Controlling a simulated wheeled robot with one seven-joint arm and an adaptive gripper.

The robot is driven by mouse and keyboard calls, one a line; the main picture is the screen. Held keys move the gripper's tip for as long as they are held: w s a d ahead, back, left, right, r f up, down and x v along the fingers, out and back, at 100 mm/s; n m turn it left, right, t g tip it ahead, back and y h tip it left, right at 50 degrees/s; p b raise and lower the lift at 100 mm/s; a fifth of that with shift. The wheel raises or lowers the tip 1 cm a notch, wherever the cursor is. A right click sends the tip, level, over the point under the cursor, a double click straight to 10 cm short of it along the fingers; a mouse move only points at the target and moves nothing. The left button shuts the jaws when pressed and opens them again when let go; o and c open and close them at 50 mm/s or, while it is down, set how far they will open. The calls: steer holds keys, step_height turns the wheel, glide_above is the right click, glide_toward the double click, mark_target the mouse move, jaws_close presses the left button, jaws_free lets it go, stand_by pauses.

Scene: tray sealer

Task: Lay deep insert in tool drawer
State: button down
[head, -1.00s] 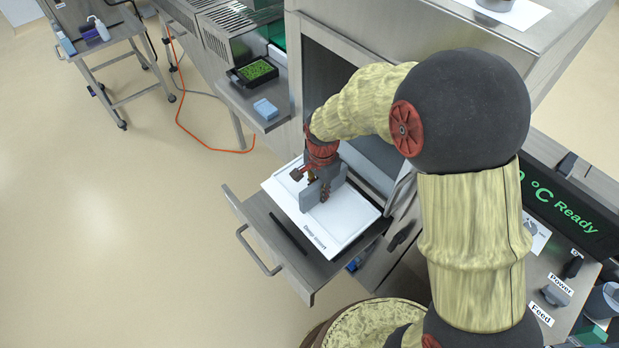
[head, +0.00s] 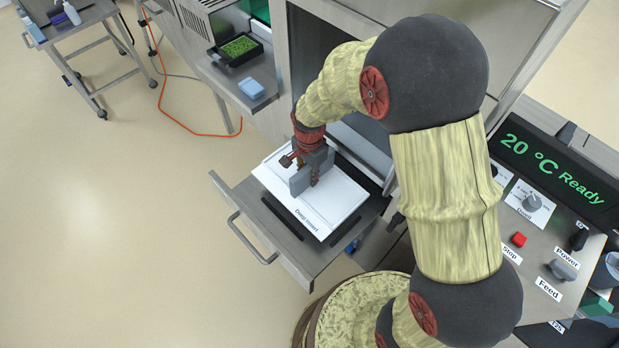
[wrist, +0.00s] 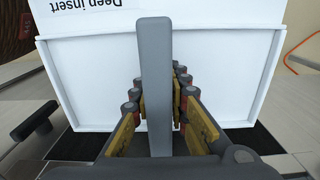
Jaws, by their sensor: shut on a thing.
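The deep insert (head: 335,212) is a white rectangular plate with a grey upright grip plate (head: 301,181) standing on it. It shows at the open tool drawer (head: 262,222), over the drawer's dark inside. My gripper (head: 315,172) is above the insert, shut on the grey grip plate. In the wrist view the gripper's fingers (wrist: 165,105) clasp the grey grip (wrist: 155,60) from both sides, and the white insert (wrist: 90,80) spreads beneath. Dark strips of the drawer show beside the insert. I cannot tell whether the insert touches the drawer floor.
The steel machine stands behind the drawer, with a control panel (head: 560,200) reading 20 °C Ready at right. A side shelf holds a black tray of green stuff (head: 240,48) and a blue block (head: 251,88). A cart (head: 80,45) stands far left.

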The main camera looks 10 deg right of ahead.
mark_target(309, 189)
steer(key=shift+f+b, duration=2.5)
steer(key=shift+f, duration=1.15)
steer(key=shift+s+a+r, duration=0.1)
steer(key=shift+a, duration=0.05)
steer(key=shift+f, duration=0.25)
steer(key=c, duration=1.7)
jaws_free()
steer(key=shift+o, duration=0.2)
steer(key=shift+s, duration=0.1)
steer(key=shift+c, duration=1.6)
